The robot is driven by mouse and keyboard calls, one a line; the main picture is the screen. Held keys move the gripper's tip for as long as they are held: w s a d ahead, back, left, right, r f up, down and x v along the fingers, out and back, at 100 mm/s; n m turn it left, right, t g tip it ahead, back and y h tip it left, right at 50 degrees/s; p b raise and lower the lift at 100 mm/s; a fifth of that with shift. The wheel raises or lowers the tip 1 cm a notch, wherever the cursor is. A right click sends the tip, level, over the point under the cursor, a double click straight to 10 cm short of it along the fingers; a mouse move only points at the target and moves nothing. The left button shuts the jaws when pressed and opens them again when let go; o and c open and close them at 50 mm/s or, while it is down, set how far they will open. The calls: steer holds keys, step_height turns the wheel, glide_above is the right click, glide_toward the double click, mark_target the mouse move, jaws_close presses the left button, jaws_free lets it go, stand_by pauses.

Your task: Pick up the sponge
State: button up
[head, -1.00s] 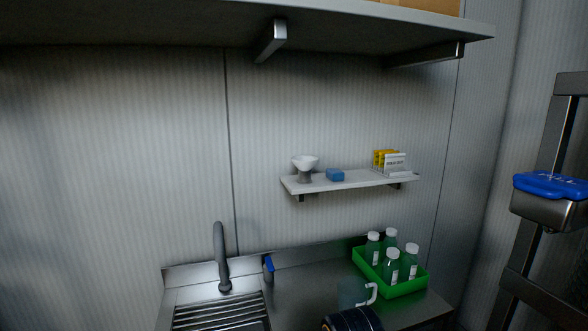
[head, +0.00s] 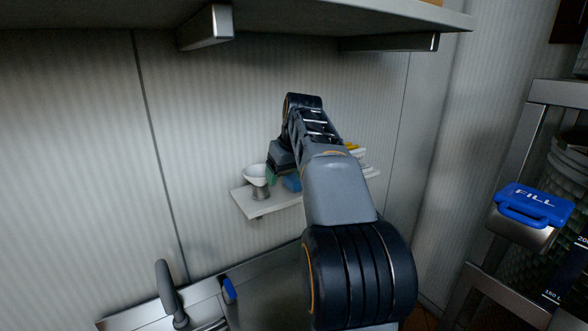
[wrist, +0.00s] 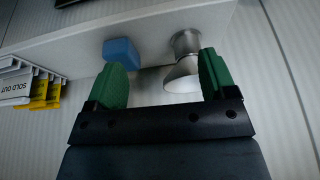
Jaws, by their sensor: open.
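The blue sponge (head: 292,184) lies on the small white wall shelf (head: 246,205), just right of a white bowl-topped stand (head: 257,174). In the head view my arm partly covers the sponge. My gripper (head: 272,175) is at the shelf, near the sponge. In the wrist view, which is turned over, the sponge (wrist: 121,52) shows beyond the left green finger. My gripper (wrist: 162,72) is open with nothing between its fingers. The metal stand with its white bowl (wrist: 184,62) shows beyond the fingers, near the right one. The sponge appears apart from the fingers.
A white card holder with yellow packets (wrist: 32,88) and a "SOLD OUT" sign stands at the shelf's other end. A large shelf with brackets (head: 207,27) hangs above. A sink tap (head: 168,288) stands below left. A blue-lidded "FILL" container (head: 535,205) is at the right.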

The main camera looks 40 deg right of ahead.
steer(key=p, duration=0.2)
glide_toward(292, 181)
step_height(292, 181, up, 3)
steer(key=s+d, duration=0.1)
steer(key=s, duration=0.1)
steer(key=x, duration=0.8)
steer(key=shift+w+d+f, duration=0.15)
steer(key=shift+w+d, duration=0.2)
steer(key=shift+d, duration=0.05)
steer(key=shift+p+x, duration=0.55)
steer(key=shift+x, duration=2.05)
steer(key=shift+w, duration=0.2)
steer(key=shift+c, duration=0.3)
steer(key=c, duration=0.9)
